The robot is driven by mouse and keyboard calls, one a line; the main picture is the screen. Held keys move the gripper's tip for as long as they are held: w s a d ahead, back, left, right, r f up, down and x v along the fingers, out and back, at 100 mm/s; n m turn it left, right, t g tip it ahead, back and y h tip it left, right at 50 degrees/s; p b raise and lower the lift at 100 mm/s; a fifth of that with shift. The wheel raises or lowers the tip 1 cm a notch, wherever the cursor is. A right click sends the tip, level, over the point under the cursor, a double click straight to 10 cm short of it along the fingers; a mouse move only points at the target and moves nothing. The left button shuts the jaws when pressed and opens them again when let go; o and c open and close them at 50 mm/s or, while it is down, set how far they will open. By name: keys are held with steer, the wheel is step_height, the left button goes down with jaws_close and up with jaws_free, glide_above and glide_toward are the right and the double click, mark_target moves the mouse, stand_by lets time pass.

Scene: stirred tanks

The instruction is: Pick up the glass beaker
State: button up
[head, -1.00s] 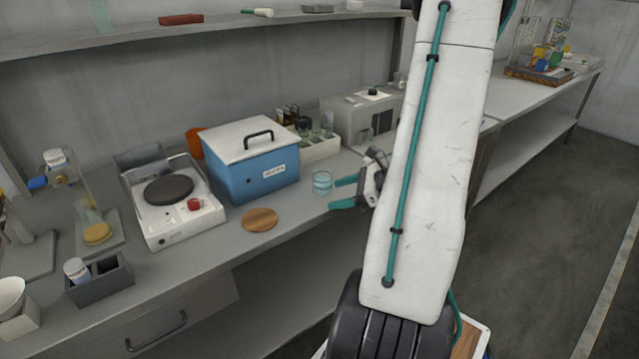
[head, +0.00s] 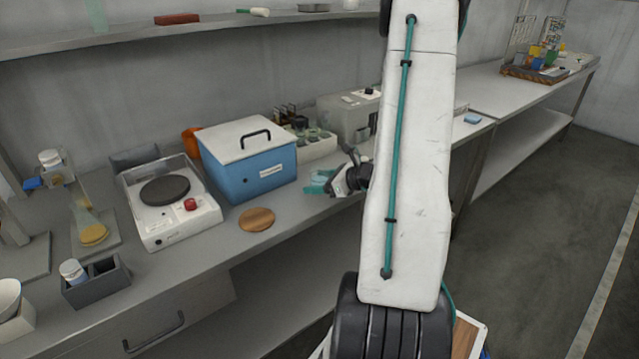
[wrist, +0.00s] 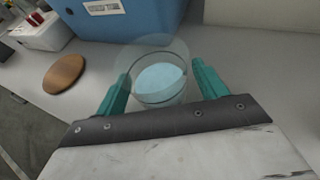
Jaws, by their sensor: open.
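The glass beaker (wrist: 160,84) stands upright on the grey bench and holds pale blue contents. In the wrist view it is between the two teal fingers of my gripper (wrist: 160,88), which are open on either side of it. A small gap seems to show at each side, though contact is hard to judge. In the head view my gripper (head: 319,183) is at the beaker, in front of the blue box, and its fingers largely hide the glass.
A blue box with a white lid (head: 248,160) stands just behind and left of the beaker. A round wooden disc (head: 257,219) lies to the left, near the bench edge. A white hotplate (head: 170,203) is farther left. A rack of small glassware (head: 315,146) is behind.

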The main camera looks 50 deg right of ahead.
steer(key=c, duration=1.1)
step_height(320, 180, up, 10)
